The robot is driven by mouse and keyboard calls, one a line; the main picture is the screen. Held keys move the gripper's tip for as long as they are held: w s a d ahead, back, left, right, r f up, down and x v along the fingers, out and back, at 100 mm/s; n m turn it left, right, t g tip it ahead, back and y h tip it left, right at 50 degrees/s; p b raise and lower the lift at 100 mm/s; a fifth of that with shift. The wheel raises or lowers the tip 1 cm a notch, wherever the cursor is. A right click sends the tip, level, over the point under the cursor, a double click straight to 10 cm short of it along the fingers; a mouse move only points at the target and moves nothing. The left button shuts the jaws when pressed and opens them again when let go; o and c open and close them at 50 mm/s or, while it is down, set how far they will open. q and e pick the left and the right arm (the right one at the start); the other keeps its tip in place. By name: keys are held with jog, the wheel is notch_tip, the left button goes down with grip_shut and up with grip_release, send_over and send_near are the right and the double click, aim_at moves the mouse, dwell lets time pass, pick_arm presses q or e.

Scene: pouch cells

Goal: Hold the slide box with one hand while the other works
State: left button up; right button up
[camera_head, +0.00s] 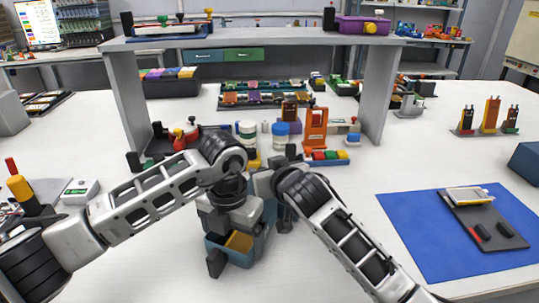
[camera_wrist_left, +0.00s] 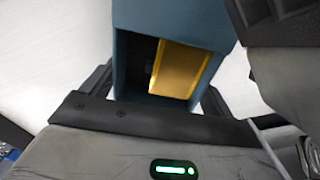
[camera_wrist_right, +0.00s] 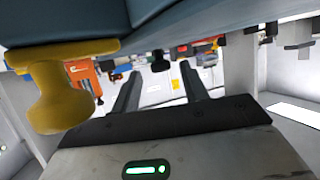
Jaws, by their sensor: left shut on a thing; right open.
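The slide box (camera_head: 238,259) is a teal box with a gold-yellow part inside its open end, low in the middle of the head view. My left gripper (camera_head: 226,250) is shut on the box, with its fingers on either side of it in the left wrist view (camera_wrist_left: 160,95). The gold part (camera_wrist_left: 182,70) fills most of the opening there, with a dark gap beside it. My right gripper (camera_head: 284,218) is open and empty just behind the box. In the right wrist view, a yellow knob (camera_wrist_right: 58,95) on the box stands left of the open fingers (camera_wrist_right: 160,85), apart from them.
A blue mat (camera_head: 420,235) at right carries a dark tray (camera_head: 480,228) with a silvery pouch cell (camera_head: 466,194). Behind my grippers stand jars (camera_head: 281,133), an orange stand (camera_head: 315,128) and a grey shelf (camera_head: 375,105). White table is clear at front.

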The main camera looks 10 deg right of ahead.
jog(key=w+d, duration=0.2)
jog(key=w, duration=0.1)
jog(key=shift+w, duration=0.25)
jog(key=v, duration=1.2)
jog(key=shift+s+r, duration=0.1)
jog(key=shift+s, duration=0.05)
jog(key=w+a+f+m+g, duration=0.1)
jog(key=w, duration=0.4)
jog(key=w+a+f+g+h, duration=0.1)
jog(key=w+f+g, duration=0.1)
jog(key=w, duration=0.3)
jog(key=w+a+f+m+g, duration=0.1)
jog(key=w, duration=0.4)
jog(key=shift+w+a+f+m+g+h, duration=0.3)
jog(key=shift+w+a+f+h, duration=0.05)
jog(key=shift+a+f+h, duration=0.05)
jog(key=shift+w+a+m+g+h, duration=0.1)
jog(key=shift+w+m+g+h, duration=0.2)
jog(key=shift+w+g, duration=0.55)
jog(key=shift+g, duration=0.05)
jog(key=shift+s+d+g+h, duration=0.2)
jog(key=shift+d+g+h, duration=0.2)
jog(key=shift+g+h, duration=0.1)
jog(key=shift+s+d+r+g, duration=0.15)
jog(key=shift+s+d+g, duration=0.35)
jog(key=shift+s, duration=0.05)
notch_tip(320, 180, up, 9)
